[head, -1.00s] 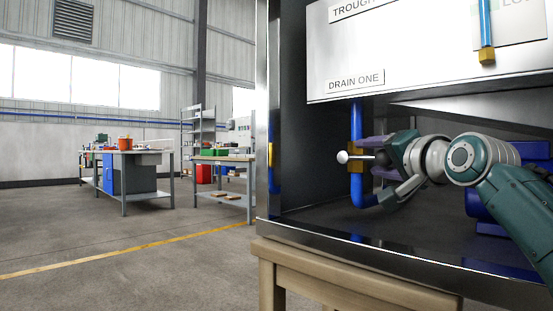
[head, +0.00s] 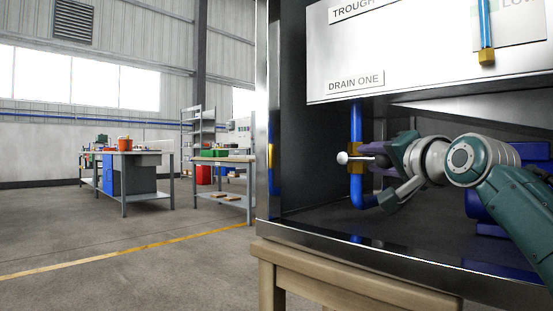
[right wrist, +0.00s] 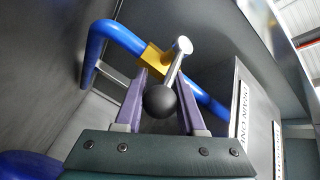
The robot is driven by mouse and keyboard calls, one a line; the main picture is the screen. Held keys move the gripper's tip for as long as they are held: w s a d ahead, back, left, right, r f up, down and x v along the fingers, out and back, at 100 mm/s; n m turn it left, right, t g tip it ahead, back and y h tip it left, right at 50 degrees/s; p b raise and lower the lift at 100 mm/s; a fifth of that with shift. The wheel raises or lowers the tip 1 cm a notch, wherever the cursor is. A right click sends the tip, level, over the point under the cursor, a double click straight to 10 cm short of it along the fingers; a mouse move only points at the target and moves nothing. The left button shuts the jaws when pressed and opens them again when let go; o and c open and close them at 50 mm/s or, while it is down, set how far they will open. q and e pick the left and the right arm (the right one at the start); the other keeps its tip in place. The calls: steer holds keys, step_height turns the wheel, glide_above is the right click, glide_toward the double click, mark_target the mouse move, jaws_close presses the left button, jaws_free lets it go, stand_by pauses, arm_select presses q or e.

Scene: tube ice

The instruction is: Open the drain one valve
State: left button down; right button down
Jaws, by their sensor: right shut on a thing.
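The drain one valve has a brass body (head: 356,158) on a vertical blue pipe (head: 356,120), below the DRAIN ONE label (head: 354,84). Its silver lever (right wrist: 176,62) has a round end at the brass body and a black ball knob (right wrist: 160,101) toward me. In the head view a pale round end (head: 343,158) shows left of the pipe. My right gripper (head: 376,160) reaches in from the right. Its purple fingers lie either side of the lever and knob in the right wrist view (right wrist: 161,90), shut on the lever. The exact contact is hidden. My left gripper is not in view.
The valve sits inside a dark cabinet with a metal front edge (head: 340,246). A white panel (head: 420,55) overhangs the valve. A blue pipe with a brass end (head: 487,57) hangs at upper right. Workbenches stand far to the left.

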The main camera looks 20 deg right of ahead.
stand_by(0.6)
step_height(320, 180, down, 2)
steer(key=m+t+b, duration=0.1)
steer(key=b, duration=0.2)
steer(key=m+t+h+b, duration=0.1)
steer(key=t+b, duration=0.1)
steer(key=shift+w+a+f+b, duration=0.1)
steer(key=shift+w+f+b, duration=0.1)
steer(key=shift+b, duration=0.2)
steer(key=shift+m, duration=0.4)
steer(key=shift+r, duration=0.2)
steer(key=c, duration=0.5)
jaws_free()
